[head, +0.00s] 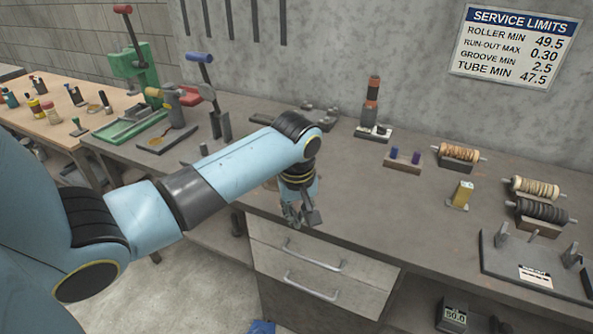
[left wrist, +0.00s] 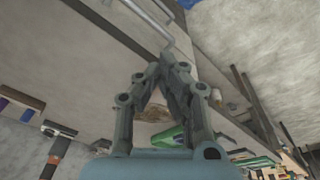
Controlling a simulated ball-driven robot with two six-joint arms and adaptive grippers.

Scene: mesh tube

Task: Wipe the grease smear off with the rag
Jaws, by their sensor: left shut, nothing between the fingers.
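My left gripper (head: 303,222) hangs in front of the bench's front edge, above and before the drawers. In the left wrist view its fingers (left wrist: 160,68) meet at the tips, shut and empty. Through the gap behind them I see a brown patch (left wrist: 152,114) and a green piece (left wrist: 170,137); I cannot tell what either is. A yellow-brown spot (head: 157,141) shows on a dark plate at the bench's left; I cannot tell whether it is the grease smear. No rag is clearly recognisable. My arm hides part of the bench. My right gripper is out of view.
The grey bench (head: 350,190) has a clear middle. Rollers (head: 535,188), a yellow block (head: 462,194) and a plate with brackets (head: 530,262) stand right. A green press (head: 130,60) stands left. Drawer handles (head: 313,258) protrude below. A blue thing (head: 262,327) lies low, cut off.

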